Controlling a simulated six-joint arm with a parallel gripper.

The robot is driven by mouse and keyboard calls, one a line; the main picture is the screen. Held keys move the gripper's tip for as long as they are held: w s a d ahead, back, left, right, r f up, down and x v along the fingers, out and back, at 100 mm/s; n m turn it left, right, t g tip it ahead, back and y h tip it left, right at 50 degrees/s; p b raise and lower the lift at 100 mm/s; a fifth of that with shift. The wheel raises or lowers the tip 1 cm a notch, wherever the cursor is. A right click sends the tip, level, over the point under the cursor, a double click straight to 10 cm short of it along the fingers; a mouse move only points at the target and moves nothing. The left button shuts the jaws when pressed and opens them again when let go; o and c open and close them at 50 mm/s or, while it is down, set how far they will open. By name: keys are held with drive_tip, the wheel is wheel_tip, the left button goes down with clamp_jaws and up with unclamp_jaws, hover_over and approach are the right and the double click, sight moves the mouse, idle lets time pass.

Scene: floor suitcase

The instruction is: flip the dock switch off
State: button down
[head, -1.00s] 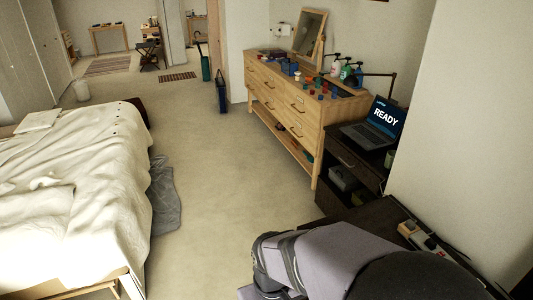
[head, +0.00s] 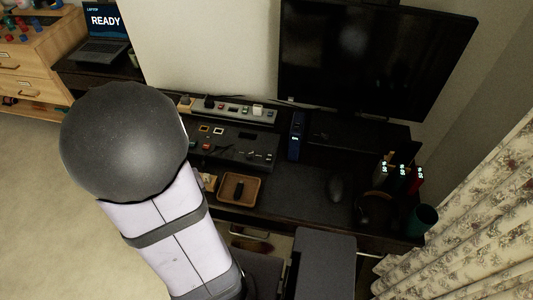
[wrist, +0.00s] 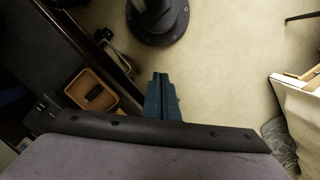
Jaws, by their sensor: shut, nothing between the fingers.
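A dark panel (head: 262,158) with small switches and several lit or coloured parts lies on the black desk in the head view. A grey power strip (head: 235,109) with coloured switches lies behind it, near the wall. I cannot tell which of these switches is the dock's, or whether it is on or off. My gripper (wrist: 163,78) shows in the wrist view as two teal fingers, shut together and empty. It hangs over the bare floor, beside the desk edge and apart from it. In the head view my arm hides the gripper.
A wooden tray (head: 239,190) with a dark item sits on the desk, also visible in the wrist view (wrist: 91,92). A monitor (head: 375,55), a mouse (head: 335,188) and a cup (head: 422,220) are to the right. A laptop (head: 102,35) stands at upper left. Floor at left is clear.

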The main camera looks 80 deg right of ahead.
drive_tip(key=s+d+f+m+h+b, duration=0.15)
drive_tip(key=s+d+m, duration=0.25)
drive_tip(key=s+d, duration=0.45)
drive_tip(key=s+d+f+m+b, duration=0.25)
drive_tip(key=s+d+m, duration=0.2)
drive_tip(key=d, duration=0.75)
drive_tip(key=d+r+h, duration=0.2)
drive_tip(key=d+r, duration=0.6)
drive_tip(key=d, duration=0.2)
drive_tip(key=shift+s+d+t+h, duration=0.2)
drive_tip(key=shift+d+t+h, duration=0.1)
drive_tip(key=shift+t+h, duration=0.1)
drive_tip(key=shift+f, duration=0.1)
drive_tip(key=p, duration=0.2)
hover_over(270, 154)
drive_tip(key=a, duration=0.1)
wheel_tip(270, 154, down, 12)
drive_tip(key=shift+a+r, duration=0.1)
drive_tip(key=shift+f+p, duration=0.35)
drive_tip(key=shift+f, duration=0.45)
drive_tip(key=shift+f, duration=0.15)
